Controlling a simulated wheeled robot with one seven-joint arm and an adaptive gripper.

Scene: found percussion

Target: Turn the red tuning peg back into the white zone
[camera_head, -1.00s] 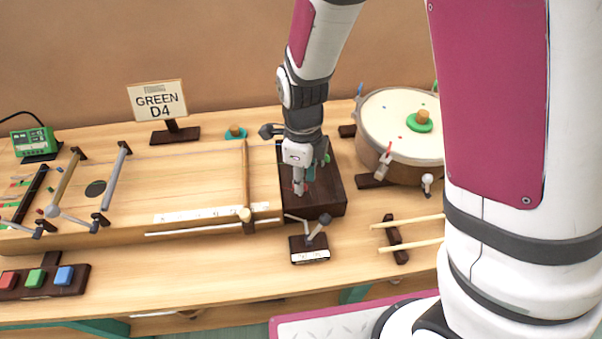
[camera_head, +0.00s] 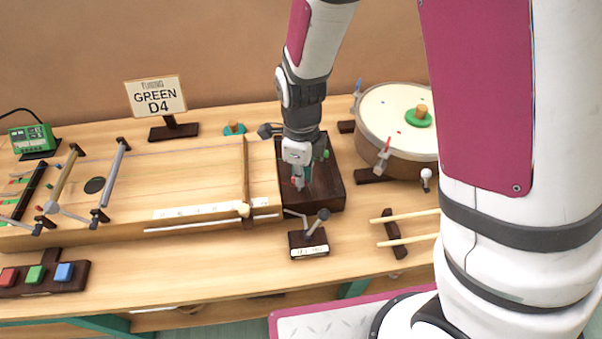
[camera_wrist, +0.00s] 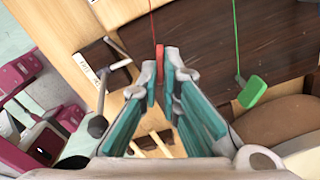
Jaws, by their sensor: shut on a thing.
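The red tuning peg (camera_wrist: 159,66) stands between my fingertips in the wrist view, with a red string running from it. My gripper (camera_wrist: 163,75) is shut on the peg. In the head view my gripper (camera_head: 303,184) points down over the dark peg block (camera_head: 330,190) at the right end of the long wooden instrument, and only a speck of red shows beside the fingers. The green peg (camera_wrist: 252,92) stands apart to the right in the wrist view, on its own green string. I cannot make out a white zone around the red peg.
A small lever stand (camera_head: 308,242) is close in front of the block. A drum (camera_head: 398,112) is to the right, with two sticks (camera_head: 410,239) on a rest before it. A sign reading GREEN D4 (camera_head: 155,96) stands behind.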

